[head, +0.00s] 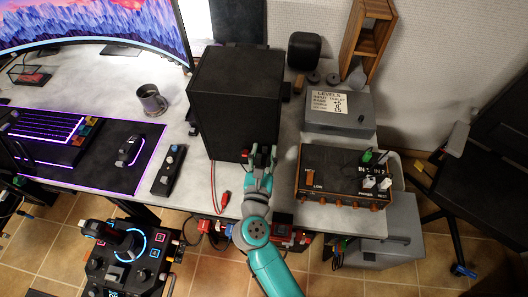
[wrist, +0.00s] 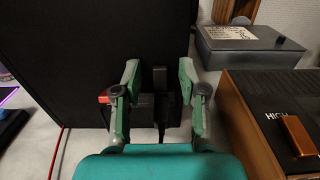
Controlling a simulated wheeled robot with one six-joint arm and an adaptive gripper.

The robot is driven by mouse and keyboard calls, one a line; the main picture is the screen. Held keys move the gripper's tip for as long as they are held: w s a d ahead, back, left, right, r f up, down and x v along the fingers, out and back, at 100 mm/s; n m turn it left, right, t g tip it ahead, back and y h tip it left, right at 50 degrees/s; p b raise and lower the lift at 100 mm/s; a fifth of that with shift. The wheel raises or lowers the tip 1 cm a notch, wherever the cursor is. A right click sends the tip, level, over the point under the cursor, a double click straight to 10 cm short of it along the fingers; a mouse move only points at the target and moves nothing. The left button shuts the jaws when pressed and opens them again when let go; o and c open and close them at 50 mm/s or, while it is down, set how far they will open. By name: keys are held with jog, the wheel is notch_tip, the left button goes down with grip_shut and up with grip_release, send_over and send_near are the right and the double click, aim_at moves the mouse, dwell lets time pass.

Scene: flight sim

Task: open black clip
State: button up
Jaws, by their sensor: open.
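My gripper (head: 260,162) is at the lower right front of the large black box (head: 236,100) on the desk. In the wrist view my gripper (wrist: 158,85) has its two green fingers apart, with a small black piece (wrist: 160,78) between them. This piece looks like the black clip, but it is dark against the black box and its shape and whether it is open or shut are hard to tell. A finger-wide gap shows on each side of it. In the head view the fingers mostly hide it.
A wooden-sided control box (head: 322,188) with knobs and plugs stands close on the right, with a grey box (head: 340,110) behind it. A red cable (head: 213,185) runs down on the left. A mug (head: 151,102) and small black controller (head: 168,170) are further left.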

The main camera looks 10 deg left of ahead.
jog(key=shift+c, duration=0.3)
grip_shut()
jog(key=shift+f+t, duration=0.1)
jog(key=shift+t, duration=0.2)
jog(key=shift+s+d+f+t, duration=0.1)
jog(key=shift+s+f+t, duration=0.1)
jog(key=shift+t, duration=0.7)
jog(key=shift+s+f+t, duration=0.15)
jog(key=shift+t, duration=0.75)
jog(key=shift+o, duration=0.3)
grip_release()
jog(key=shift+s, duration=0.1)
